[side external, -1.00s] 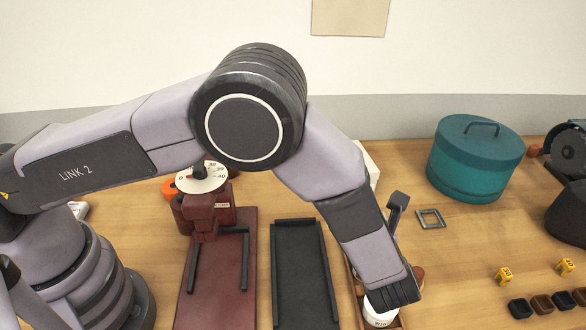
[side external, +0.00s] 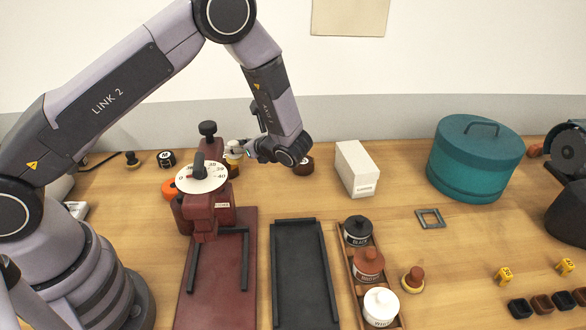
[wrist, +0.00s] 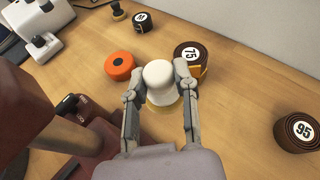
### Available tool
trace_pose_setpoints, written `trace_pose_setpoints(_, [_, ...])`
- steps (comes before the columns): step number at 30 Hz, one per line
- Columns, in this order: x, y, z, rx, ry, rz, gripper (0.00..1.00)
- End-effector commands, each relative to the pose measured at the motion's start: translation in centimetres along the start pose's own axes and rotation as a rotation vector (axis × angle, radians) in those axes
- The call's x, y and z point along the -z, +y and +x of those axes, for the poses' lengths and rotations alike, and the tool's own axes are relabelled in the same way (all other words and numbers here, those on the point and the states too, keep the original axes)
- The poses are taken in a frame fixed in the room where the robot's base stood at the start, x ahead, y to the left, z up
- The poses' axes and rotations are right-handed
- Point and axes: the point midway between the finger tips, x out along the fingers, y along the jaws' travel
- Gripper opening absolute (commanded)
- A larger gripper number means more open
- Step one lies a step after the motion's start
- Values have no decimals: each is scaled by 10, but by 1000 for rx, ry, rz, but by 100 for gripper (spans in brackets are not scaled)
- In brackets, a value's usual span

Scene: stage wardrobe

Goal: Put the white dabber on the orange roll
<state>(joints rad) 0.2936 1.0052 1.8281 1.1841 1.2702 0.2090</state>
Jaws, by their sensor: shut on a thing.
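My gripper (wrist: 160,95) is shut on the white dabber (wrist: 158,80), which has a rounded white top and a pale yellow base. In the side external view, my gripper (side external: 247,150) and the white dabber (side external: 233,148) are just behind the dark red measuring device. The orange roll (wrist: 119,66) lies just left of the dabber in the wrist view, apart from it. In the side external view the orange roll (side external: 170,187) is partly hidden by the device's dial. I cannot tell the dabber's exact height above the table.
The dark red device (side external: 210,215) stands close by. Another dark roll (side external: 166,158) and black dabber (side external: 132,160) are at the back left. A jar rack (side external: 353,278) is at front.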

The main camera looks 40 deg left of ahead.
Motion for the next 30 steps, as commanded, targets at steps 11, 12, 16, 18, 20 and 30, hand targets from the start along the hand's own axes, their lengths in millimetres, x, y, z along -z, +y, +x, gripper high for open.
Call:
trace_pose_setpoints(11, [-63, 78, 122, -471, -55, -191, 2])
trace_pose_setpoints(12, [-67, 84, 127, -497, -58, -202, 2])
trace_pose_setpoints(16, [-68, 96, 138, -549, -65, -222, 2])
trace_pose_setpoints(18, [-59, 100, 144, -560, -67, -223, 2])
trace_pose_setpoints(20, [-48, 101, 149, -561, -67, -223, 2])
trace_pose_setpoints(30, [-4, 104, 167, -556, -66, -224, 2])
